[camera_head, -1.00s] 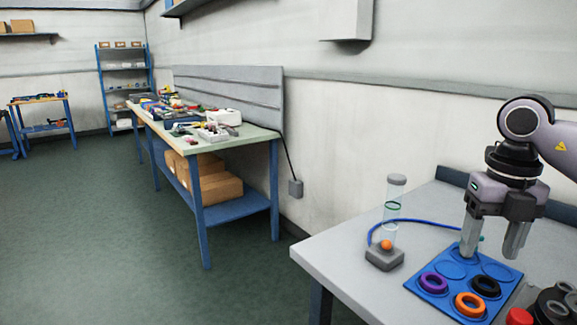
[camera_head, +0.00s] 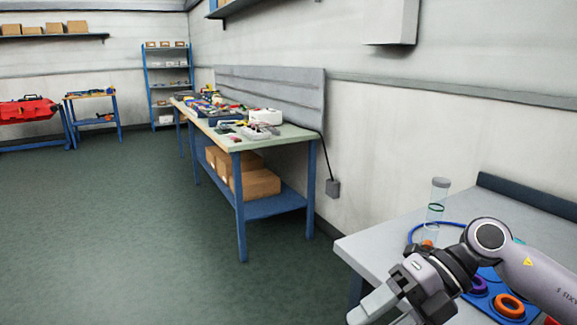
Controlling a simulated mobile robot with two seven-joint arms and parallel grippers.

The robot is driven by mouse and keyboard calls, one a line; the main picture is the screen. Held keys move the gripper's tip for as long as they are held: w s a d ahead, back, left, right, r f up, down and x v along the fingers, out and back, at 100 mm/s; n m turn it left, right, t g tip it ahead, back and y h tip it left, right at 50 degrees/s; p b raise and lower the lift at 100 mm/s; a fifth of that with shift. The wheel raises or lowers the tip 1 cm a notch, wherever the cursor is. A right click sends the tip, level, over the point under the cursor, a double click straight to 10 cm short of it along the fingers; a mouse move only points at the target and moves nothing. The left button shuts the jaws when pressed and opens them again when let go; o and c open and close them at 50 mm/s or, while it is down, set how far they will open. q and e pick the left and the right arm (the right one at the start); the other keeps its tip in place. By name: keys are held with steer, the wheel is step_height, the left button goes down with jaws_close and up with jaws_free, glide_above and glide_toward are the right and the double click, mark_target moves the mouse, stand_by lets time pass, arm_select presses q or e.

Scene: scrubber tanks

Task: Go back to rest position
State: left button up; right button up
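My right arm comes in from the right edge over the grey table (camera_head: 385,245). Its gripper (camera_head: 395,315) points down and left at the bottom edge, in front of the table's near left corner. The fingers stand apart, with nothing seen between them; their tips are partly cut off by the frame. My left gripper is not in view.
A blue tray with a purple ring (camera_head: 478,286) and an orange ring (camera_head: 509,305) is partly hidden. A workbench (camera_head: 300,133) stands further back; open floor lies left.

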steer(key=a+r+m+t+y+p, duration=0.1)
steer(key=a+r+m+t+y, duration=0.2)
steer(key=a+m+t+y, duration=0.35)
steer(key=w+d+f+m+t+h+p, duration=0.1)
steer(key=d+f+m+t+h, duration=0.5)
steer(key=m, duration=0.5)
steer(key=d+f+m+t+h+p, duration=0.1)
steer(key=f+m+t+h, duration=0.2)
steer(key=f+m+t, duration=0.6)
steer(key=s+d+f+m+g+h, duration=0.3)
steer(key=s+f+m+g, duration=0.1)
steer(key=s+f, duration=0.2)
steer(key=s+d+f+m+g+h, duration=0.3)
steer(key=s+f+m+g, duration=0.1)
steer(key=s+f, duration=0.3)
steer(key=shift+s+f+p, duration=0.15)
steer(key=shift+f+p, duration=0.2)
steer(key=shift+f, duration=0.35)
steer(key=shift+d+g, duration=0.1)
steer(key=shift+g, duration=0.15)
